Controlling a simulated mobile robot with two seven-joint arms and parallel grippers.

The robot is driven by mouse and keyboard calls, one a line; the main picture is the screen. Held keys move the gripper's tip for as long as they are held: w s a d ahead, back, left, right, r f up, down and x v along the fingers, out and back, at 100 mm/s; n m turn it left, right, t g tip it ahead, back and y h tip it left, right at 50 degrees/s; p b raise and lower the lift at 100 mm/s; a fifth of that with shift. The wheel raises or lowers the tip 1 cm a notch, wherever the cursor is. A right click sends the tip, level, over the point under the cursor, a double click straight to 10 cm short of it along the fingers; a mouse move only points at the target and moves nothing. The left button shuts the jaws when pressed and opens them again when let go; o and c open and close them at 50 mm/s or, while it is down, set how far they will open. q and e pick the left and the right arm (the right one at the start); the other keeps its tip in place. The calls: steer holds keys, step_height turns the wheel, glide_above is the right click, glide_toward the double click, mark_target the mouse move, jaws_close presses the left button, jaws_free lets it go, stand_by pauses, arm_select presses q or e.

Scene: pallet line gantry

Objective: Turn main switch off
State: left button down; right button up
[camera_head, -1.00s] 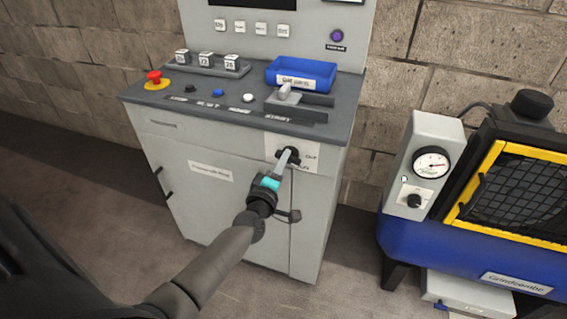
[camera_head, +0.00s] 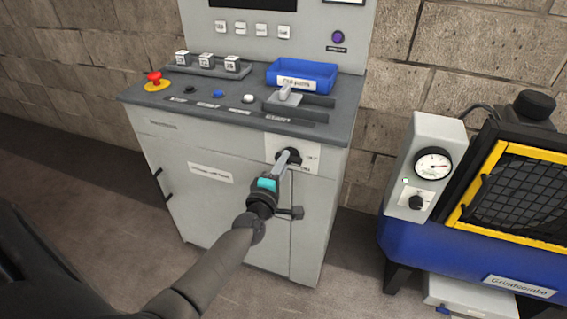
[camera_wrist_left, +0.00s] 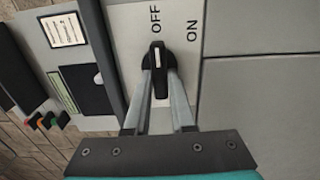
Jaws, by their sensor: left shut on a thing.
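The main switch is a black rotary knob with a white mark, on a light plate with OFF and ON labels. It is on the front of the grey cabinet (camera_head: 215,215), below the console's right side. In the head view the knob (camera_head: 294,155) is partly hidden by my fingers. In the left wrist view the white mark on the knob (camera_wrist_left: 158,58) points up toward OFF. My left gripper (camera_head: 284,160) is shut on the knob, one finger on each side. Its fingers (camera_wrist_left: 160,85) also show in the left wrist view. My right gripper is not in view.
A dark handle (camera_head: 290,213) sticks out below the switch. A blue machine with a gauge (camera_head: 433,165) stands right. Floor shows between them.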

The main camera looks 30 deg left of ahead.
arm_select(q)
steer(key=c, duration=0.8)
jaws_free()
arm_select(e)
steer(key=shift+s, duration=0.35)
arm_select(q)
steer(key=shift+o, duration=0.2)
steer(key=shift+s, duration=0.15)
steer(key=p+v, duration=0.1)
steer(key=v, duration=1.4)
steer(key=shift+p, duration=0.35)
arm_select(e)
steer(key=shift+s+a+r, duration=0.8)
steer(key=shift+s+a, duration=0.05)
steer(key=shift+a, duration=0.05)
arm_select(q)
steer(key=shift+f, duration=0.1)
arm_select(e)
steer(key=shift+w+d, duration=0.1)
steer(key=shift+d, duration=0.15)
